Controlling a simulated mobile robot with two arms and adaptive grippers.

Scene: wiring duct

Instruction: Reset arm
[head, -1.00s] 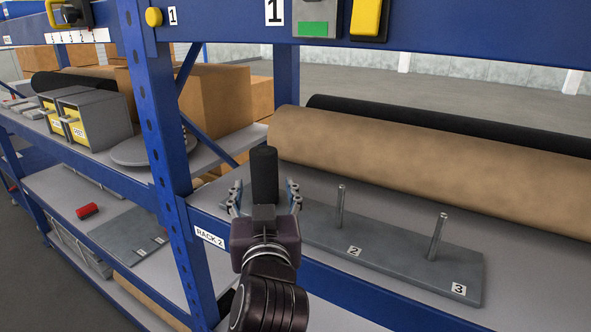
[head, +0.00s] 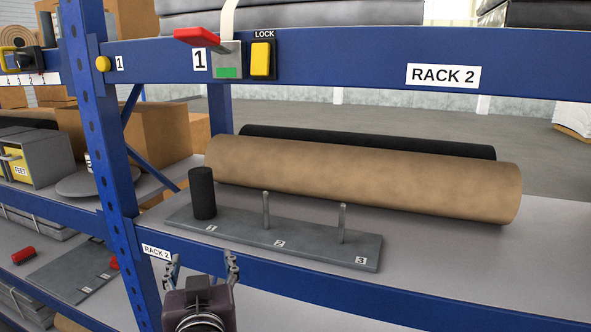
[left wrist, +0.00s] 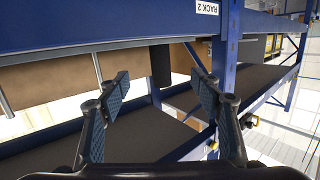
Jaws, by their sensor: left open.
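My left gripper (head: 202,270) is open and empty at the bottom of the head view, in front of the shelf's blue front beam. Its two spread fingers also show in the left wrist view (left wrist: 160,92). A black cylinder (head: 202,193) stands upright at position 1 of the grey peg plate (head: 320,248), apart from the gripper. The pegs at positions 2 (head: 266,210) and 3 (head: 343,223) are bare. The cylinder also shows in the left wrist view (left wrist: 160,67), beyond the fingers. My right gripper is not in view.
A brown roll (head: 365,178) and a black roll (head: 370,141) lie behind the plate. A blue upright post (head: 101,130) stands left of it. The upper beam (head: 350,62) carries a red lever (head: 197,37) and a yellow lock switch (head: 260,59). Shelf space right of the plate is clear.

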